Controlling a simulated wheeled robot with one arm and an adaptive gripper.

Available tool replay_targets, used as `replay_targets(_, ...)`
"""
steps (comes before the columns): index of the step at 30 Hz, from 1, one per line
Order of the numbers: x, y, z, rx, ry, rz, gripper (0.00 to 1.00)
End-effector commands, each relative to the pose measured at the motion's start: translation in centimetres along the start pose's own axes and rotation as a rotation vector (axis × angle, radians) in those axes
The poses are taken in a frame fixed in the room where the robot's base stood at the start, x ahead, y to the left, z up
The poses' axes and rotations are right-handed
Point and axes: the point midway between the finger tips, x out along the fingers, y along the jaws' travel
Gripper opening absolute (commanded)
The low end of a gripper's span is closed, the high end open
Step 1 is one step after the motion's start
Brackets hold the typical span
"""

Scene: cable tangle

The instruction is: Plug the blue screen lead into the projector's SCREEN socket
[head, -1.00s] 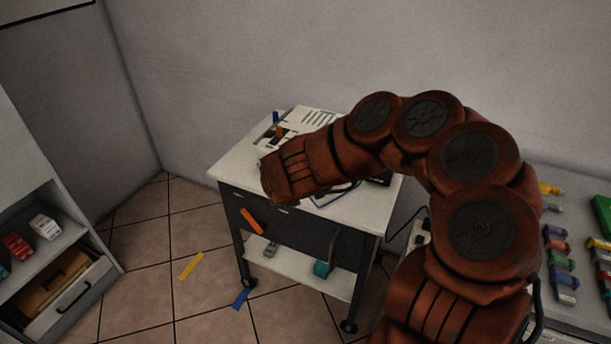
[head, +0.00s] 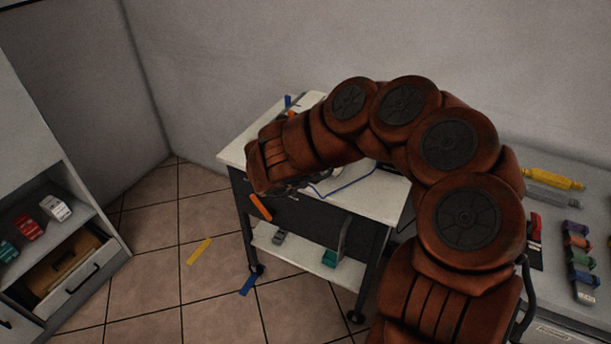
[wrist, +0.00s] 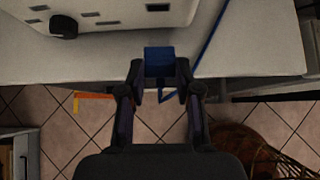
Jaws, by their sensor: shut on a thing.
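In the wrist view my gripper (wrist: 159,70) is shut on a blue plug (wrist: 159,57), the end of the blue screen lead, near the front edge of the white cart top (wrist: 270,52). The blue lead (wrist: 209,36) runs upward to the right of the plug; it also shows on the cart top in the head view (head: 348,186). The white projector (wrist: 115,14) stands beyond the plug, with several dark slots and a round black part (wrist: 63,26) on its near side. The socket labels are unreadable. In the head view my arm hides most of the projector and the plug.
An orange strip (head: 260,207) is at the cart's front. Yellow (head: 199,251) and blue (head: 247,284) strips lie on the floor. A lower shelf (head: 305,268) holds grey and teal items. A shelf unit (head: 88,274) stands left; a bench with coloured parts (head: 579,257) stands right.

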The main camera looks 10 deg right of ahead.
Motion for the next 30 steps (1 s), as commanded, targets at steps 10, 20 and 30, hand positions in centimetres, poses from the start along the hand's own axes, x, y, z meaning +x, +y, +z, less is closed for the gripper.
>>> replay_targets(10,1.4,0.0,1.5,0.0,-0.001,0.0,0.0)
replay_targets(20,2.1,0.0,1.9,0.0,0.0,0.001,0.0)
replay_targets(30,2.1,0.1,1.9,0.002,-0.001,0.003,0.0)
